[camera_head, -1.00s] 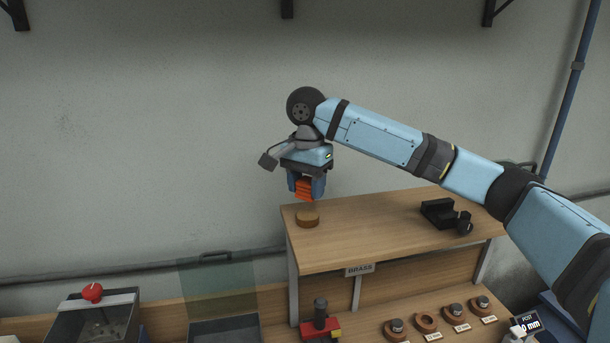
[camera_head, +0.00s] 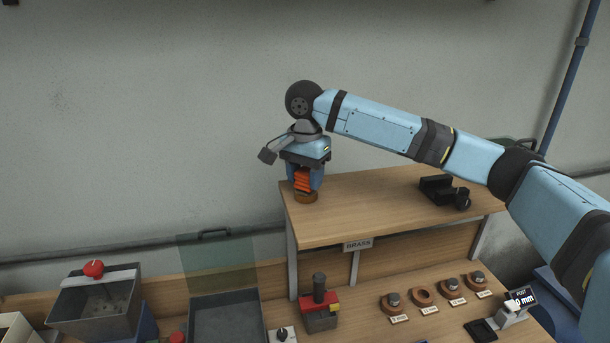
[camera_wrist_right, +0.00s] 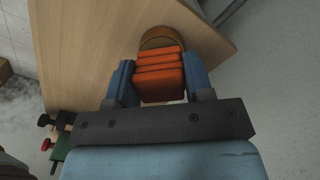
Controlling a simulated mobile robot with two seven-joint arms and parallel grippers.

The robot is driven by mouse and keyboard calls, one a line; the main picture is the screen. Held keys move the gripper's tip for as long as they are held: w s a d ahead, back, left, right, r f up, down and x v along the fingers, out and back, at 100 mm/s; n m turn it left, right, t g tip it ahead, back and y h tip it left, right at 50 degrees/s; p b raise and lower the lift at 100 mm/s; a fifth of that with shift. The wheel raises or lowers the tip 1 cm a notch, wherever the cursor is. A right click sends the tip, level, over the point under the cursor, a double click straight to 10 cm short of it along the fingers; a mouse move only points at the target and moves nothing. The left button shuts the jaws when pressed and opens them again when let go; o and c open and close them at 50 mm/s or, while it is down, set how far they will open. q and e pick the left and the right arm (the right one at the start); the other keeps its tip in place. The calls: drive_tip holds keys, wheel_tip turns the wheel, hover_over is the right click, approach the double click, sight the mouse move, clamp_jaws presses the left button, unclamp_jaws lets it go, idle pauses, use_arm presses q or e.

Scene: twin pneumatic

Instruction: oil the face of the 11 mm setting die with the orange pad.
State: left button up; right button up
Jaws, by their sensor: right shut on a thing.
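My right gripper (camera_head: 303,181) is shut on the ribbed orange pad (camera_head: 302,179). It points down at the left end of the raised wooden shelf. The pad also shows between the fingers in the right wrist view (camera_wrist_right: 160,76). A round brown wooden disc (camera_head: 306,197) sits on the shelf right under the pad. I cannot tell whether they touch. On the bench, several round brown holders stand in a row with small labels. Three hold grey dies, such as the left one (camera_head: 393,299); the second holder (camera_head: 422,297) looks empty. Its label is too blurred to read surely. My left gripper is not in view.
A black fixture (camera_head: 438,189) lies on the shelf's right (camera_head: 375,210). Below are a red press-like tool (camera_head: 319,299), a dark tray (camera_head: 226,315), a bin with a red knob (camera_head: 94,268) and a small display (camera_head: 520,298). The shelf's middle is clear.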

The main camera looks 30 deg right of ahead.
sight(305, 172)
drive_tip(key=shift+f, duration=0.65)
idle(1.4)
drive_tip(key=shift+r, duration=3.6)
drive_tip(key=s+a+f+n, duration=0.2)
drive_tip(key=n, duration=0.1)
drive_tip(key=s+a+f+n, duration=0.4)
drive_tip(key=s+n, duration=0.1)
drive_tip(key=shift+s+f+n, duration=0.1)
drive_tip(key=shift+f+n, duration=0.2)
drive_tip(key=shift+f, duration=0.15)
drive_tip(key=shift+a, duration=0.15)
